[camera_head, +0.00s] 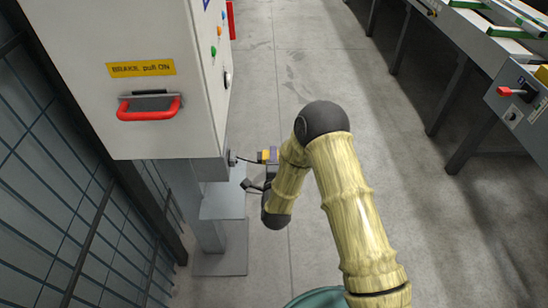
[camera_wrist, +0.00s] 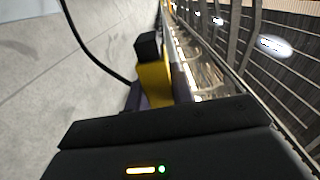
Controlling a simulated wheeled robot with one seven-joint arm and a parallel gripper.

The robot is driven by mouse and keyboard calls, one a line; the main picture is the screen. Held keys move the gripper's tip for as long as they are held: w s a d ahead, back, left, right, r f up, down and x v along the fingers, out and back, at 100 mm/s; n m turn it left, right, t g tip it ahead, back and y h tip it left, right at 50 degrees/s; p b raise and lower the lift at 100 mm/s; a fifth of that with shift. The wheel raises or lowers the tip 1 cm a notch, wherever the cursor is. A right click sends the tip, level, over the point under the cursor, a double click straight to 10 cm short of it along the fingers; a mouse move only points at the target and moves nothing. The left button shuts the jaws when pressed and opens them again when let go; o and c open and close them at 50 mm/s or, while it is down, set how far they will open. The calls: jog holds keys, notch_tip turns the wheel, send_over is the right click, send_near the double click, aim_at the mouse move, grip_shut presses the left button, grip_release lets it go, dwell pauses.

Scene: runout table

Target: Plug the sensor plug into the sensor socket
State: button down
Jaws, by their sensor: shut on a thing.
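My gripper (camera_head: 262,172) is beside the lower right side of the grey cabinet, at the end of my bent arm. It is shut on a yellow block with a black end, which I take for the sensor plug (camera_head: 267,155). In the wrist view the plug (camera_wrist: 155,82) stands up ahead of the dark gripper body, its lower part hidden by it. A thin black cable (camera_wrist: 92,50) curves down behind the plug. In the head view a dark round fitting (camera_head: 231,158) is on the cabinet side, with the cable near it. I cannot tell whether this is the socket.
The grey cabinet (camera_head: 120,40) carries a red brake handle (camera_head: 149,108) and side buttons (camera_head: 214,51). A mesh fence (camera_head: 60,200) runs along the left. A roller table (camera_head: 490,45) stands at the right. The concrete floor (camera_head: 300,60) between is clear.

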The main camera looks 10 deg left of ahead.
jog(key=shift+s+a+b, duration=0.15)
jog(key=shift+s+a, duration=0.05)
jog(key=shift+a, duration=0.7)
jog(key=shift+s+a+b, duration=0.2)
jog(key=shift+s+a, duration=0.05)
jog(key=shift+a, duration=0.7)
jog(key=shift+s+a+b, duration=0.15)
jog(key=shift+s+a, duration=0.05)
jog(key=shift+a, duration=0.7)
jog(key=shift+b, duration=0.5)
jog(key=shift+s+a+b, duration=0.15)
jog(key=shift+s+a, duration=0.05)
jog(key=shift+a, duration=0.5)
jog(key=shift+s+a+b, duration=0.15)
jog(key=shift+a, duration=0.55)
jog(key=c, duration=1.1)
grip_release()
jog(key=shift+s, duration=0.15)
jog(key=shift+v, duration=8.6)
jog(key=shift+d, duration=0.15)
